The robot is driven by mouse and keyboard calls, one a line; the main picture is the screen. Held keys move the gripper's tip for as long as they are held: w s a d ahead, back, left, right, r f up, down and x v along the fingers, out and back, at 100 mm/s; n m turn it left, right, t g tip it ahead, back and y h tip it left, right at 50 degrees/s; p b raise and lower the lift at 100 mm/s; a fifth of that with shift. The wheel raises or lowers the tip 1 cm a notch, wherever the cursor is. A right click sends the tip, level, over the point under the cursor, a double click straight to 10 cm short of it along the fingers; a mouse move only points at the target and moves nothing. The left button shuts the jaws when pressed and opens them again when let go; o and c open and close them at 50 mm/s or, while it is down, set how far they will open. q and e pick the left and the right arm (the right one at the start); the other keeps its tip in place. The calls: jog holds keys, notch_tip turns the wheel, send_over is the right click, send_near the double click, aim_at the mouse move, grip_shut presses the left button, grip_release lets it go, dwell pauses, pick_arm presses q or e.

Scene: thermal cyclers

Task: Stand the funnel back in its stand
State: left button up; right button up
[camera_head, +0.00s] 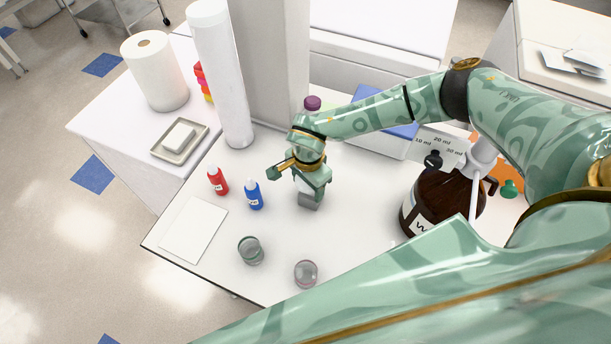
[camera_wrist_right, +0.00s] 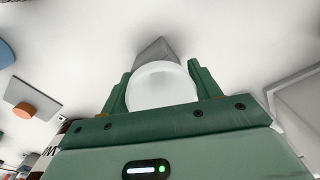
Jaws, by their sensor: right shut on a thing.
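My right gripper (camera_head: 311,192) points down over the middle of the white table. It is shut on a white, round-rimmed thing, which I take to be the funnel (camera_wrist_right: 162,86); in the right wrist view it sits between the two green fingers. In the head view the gripper and wrist mostly hide it, and only a greyish part (camera_head: 309,201) shows below the fingers. Its tilt is hard to judge. I cannot clearly pick out the funnel's stand in either view. My left gripper is not in view.
Left of the gripper stand a red bottle (camera_head: 217,181) and a blue bottle (camera_head: 253,194). A white sheet (camera_head: 194,231) lies at the left. Two glass vessels (camera_head: 251,250) (camera_head: 305,273) stand nearer the front edge. A large brown bottle (camera_head: 443,203) stands to the right.

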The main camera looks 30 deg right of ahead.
jog(key=shift+s+d+r, duration=0.1)
jog(key=shift+s+r, duration=0.15)
jog(key=shift+s, duration=0.05)
notch_tip(320, 180, up, 2)
jog(key=shift+s+d+r+p, duration=0.1)
jog(key=shift+p, duration=0.95)
jog(key=shift+d+r+p, duration=0.1)
jog(key=shift+r+p, duration=1.3)
jog(key=shift+r, duration=0.15)
jog(key=shift+w, duration=0.2)
jog(key=shift+f, duration=0.1)
jog(key=shift+f+b, duration=0.5)
jog(key=shift+b, duration=0.15)
jog(key=shift+r+y, duration=0.1)
jog(key=shift+y, duration=0.2)
